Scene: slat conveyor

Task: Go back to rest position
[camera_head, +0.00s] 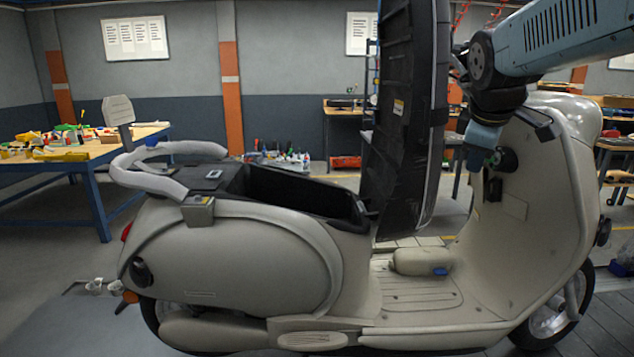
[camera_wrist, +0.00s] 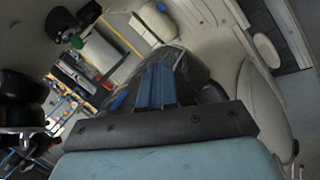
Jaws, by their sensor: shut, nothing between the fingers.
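My arm comes in from the upper right in the head view. My gripper (camera_head: 477,160) hangs downward in front of the beige scooter (camera_head: 230,265), near the inner side of its front shield. In the wrist view the blue fingers of my gripper (camera_wrist: 157,82) are together with nothing between them. The scooter's black seat (camera_head: 405,120) is raised upright, just left of my gripper. The open storage box (camera_head: 290,195) below it shows dark inside. Whether my gripper touches the scooter cannot be told.
The scooter's footboard (camera_head: 415,295) lies below my gripper. A blue-legged workbench (camera_head: 95,160) with colourful items stands at the left. Another bench (camera_head: 345,110) stands at the back wall, with bottles (camera_head: 285,158) on the floor nearby. Floor is clear at the left.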

